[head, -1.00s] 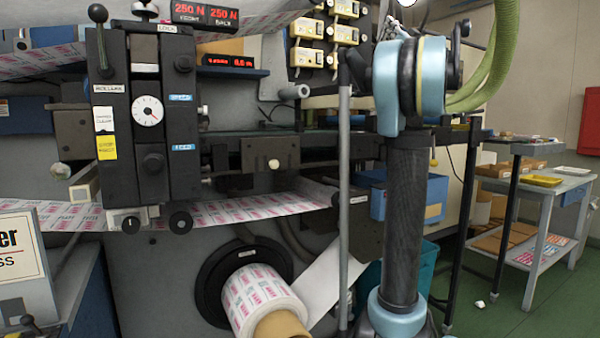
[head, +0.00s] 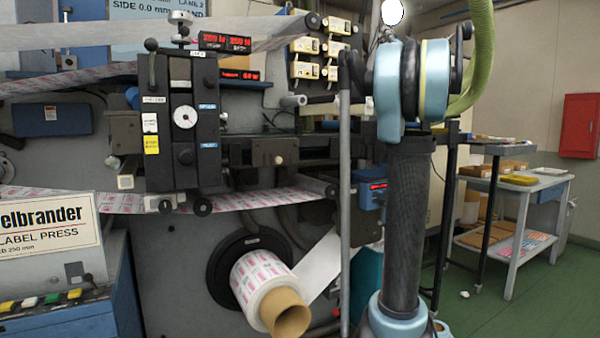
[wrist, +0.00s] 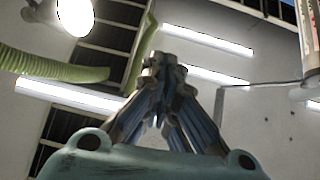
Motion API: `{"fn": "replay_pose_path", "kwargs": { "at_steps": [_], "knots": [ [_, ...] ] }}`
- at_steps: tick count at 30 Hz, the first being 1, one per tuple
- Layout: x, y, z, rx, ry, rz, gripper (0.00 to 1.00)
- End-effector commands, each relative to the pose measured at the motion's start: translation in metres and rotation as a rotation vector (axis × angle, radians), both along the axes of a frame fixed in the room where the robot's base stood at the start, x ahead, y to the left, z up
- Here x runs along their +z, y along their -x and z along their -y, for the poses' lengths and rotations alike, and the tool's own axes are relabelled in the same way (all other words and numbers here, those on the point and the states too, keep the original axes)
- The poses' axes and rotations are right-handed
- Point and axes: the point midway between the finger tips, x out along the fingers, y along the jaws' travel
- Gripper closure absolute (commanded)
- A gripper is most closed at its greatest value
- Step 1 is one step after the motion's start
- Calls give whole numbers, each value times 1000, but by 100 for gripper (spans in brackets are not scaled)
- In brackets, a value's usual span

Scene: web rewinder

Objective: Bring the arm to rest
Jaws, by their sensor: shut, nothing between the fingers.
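My gripper (wrist: 162,62) shows in the wrist view, pointing up toward the ceiling. Its fingers come together at the tips with nothing held between them. In the head view my arm stands upright right of centre, with a dark link and light-blue joints; the gripper itself is out of that picture. The web rewinder stands left of the arm, with a black control block (head: 183,125) and a printed label roll (head: 262,285) on a brown core (head: 287,313) low in front.
A grey post (head: 345,200) stands close left of my arm. At the right are a grey bench (head: 545,185) with trays and boxes, and a red wall cabinet (head: 579,126). Green floor (head: 500,318) is open at the lower right. Ceiling lights (wrist: 205,40) show above the gripper.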

Motion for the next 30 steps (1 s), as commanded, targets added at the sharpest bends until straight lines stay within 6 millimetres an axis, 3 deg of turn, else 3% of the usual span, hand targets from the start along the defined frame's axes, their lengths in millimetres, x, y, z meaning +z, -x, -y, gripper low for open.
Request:
{"fn": "replay_pose_path", "kwargs": {
  "at_steps": [8,14,17,22,30],
  "knots": [
    [-35,-2,10,-141,-48,-92,100],
    [-85,0,15,-273,-89,-217,100],
    [-129,5,17,-360,-107,-324,100],
    [-224,24,15,-491,-116,-549,100],
    [-381,78,-3,-601,-69,-922,100]
  ]
}}
